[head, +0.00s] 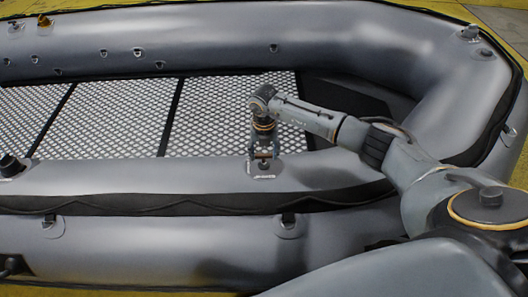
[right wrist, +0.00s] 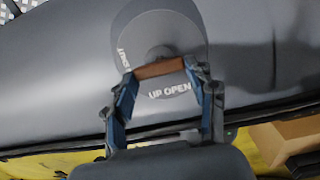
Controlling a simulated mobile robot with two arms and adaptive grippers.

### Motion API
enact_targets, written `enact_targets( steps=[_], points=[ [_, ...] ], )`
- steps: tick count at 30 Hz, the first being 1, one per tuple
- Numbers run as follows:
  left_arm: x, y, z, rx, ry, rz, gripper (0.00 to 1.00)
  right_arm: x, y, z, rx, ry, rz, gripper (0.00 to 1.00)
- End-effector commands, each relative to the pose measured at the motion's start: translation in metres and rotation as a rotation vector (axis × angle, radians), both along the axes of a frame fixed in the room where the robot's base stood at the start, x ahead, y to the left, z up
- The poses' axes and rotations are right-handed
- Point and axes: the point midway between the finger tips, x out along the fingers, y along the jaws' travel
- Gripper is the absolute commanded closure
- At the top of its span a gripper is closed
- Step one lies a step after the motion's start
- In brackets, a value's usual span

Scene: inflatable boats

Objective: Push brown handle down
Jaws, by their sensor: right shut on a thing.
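The brown handle (right wrist: 160,68) is a short bar on a round grey valve plate (right wrist: 160,25) on the boat's near tube. White letters "UP OPEN" show beside the bar, and a partly covered "SHUT" shows to its left. My right gripper (right wrist: 161,73) is shut on the brown handle, with one blue-grey finger at each end of the bar. In the head view my right gripper (head: 264,153) points straight down at the near tube, and the handle is mostly hidden there. Whether the handle is up or down is hard to tell. My left gripper is not in view.
The grey inflatable boat (head: 120,187) fills the head view, with a metal mesh floor (head: 115,112) inside. A small orange-brown part (head: 44,20) sits on the far tube. A brown box (right wrist: 288,140) is on the yellow floor in the right wrist view.

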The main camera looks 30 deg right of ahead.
Motion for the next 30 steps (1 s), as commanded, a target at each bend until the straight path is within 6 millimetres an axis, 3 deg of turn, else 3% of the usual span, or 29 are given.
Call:
enact_targets(
  steps=[1,4,17,30],
  points=[
    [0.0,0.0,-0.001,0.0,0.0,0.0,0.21,-0.003,0.001,-0.005,-0.001,0.007,0.001,0.4],
    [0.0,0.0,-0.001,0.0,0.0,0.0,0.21,-0.003,0.001,-0.005,0.0,0.007,0.001,0.21],
    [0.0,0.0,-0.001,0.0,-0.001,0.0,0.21,-0.001,0.0,0.005,0.0,0.002,0.001,0.21],
    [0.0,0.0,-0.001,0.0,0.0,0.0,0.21,-0.001,0.0,0.09,-0.001,0.002,0.001,0.21]
  ],
)
